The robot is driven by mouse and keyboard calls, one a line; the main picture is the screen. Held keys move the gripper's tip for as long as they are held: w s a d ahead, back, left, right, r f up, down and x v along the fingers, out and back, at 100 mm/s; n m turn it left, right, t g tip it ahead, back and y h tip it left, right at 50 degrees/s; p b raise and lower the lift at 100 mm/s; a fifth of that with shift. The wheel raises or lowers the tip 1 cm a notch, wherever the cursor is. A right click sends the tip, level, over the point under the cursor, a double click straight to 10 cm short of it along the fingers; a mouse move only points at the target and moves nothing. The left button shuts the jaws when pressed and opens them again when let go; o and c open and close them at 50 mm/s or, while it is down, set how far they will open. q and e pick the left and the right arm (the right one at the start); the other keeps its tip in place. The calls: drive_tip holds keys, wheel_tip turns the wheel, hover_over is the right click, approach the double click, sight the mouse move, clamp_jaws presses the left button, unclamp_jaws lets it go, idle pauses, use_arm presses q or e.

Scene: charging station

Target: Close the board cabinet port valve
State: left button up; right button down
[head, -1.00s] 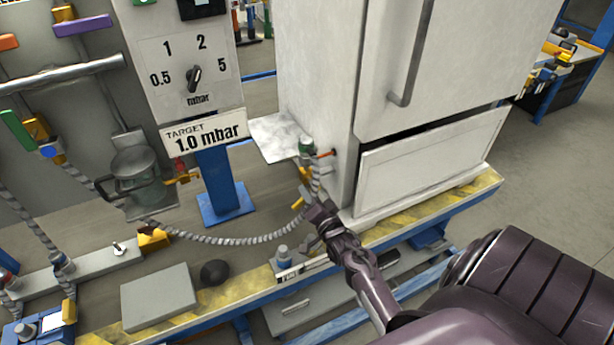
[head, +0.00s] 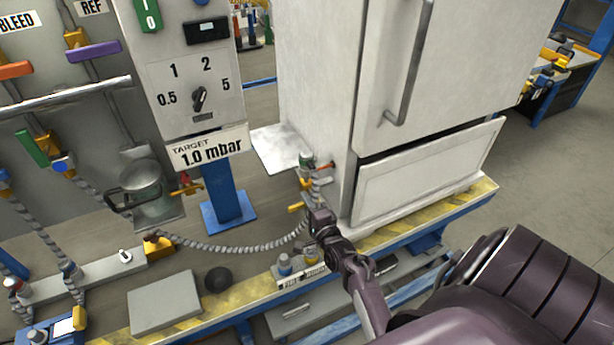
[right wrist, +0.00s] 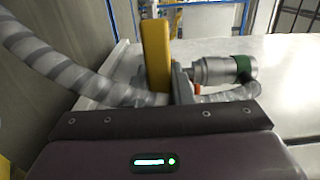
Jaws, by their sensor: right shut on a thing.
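The cabinet (head: 315,95) is a tall off-white box. On its left side, low down, sits a port fitting with a green band (head: 305,158), also seen in the right wrist view (right wrist: 238,68). A small orange-red lever (head: 325,166) is beside it. A yellow handle (head: 295,208) is below the fitting; in the right wrist view it stands upright (right wrist: 155,55). My right gripper (head: 318,218) is at this handle and appears shut on it; its fingertips are mostly hidden. A grey corrugated hose (head: 235,247) reaches this spot from the left. My left gripper is not in view.
A panel with a dial (head: 200,98) and a "TARGET 1.0 mbar" sign (head: 208,149) stands to the left. A grey plate (head: 165,301) and a dark ball (head: 218,279) lie on the bench. A small shelf (head: 280,148) juts out above the port.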

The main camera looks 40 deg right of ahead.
idle(0.4)
drive_tip(key=c, duration=1.3)
unclamp_jaws()
drive_tip(key=v, duration=0.7)
drive_tip(key=shift+s+a, duration=0.1)
drive_tip(key=shift+s, duration=0.3)
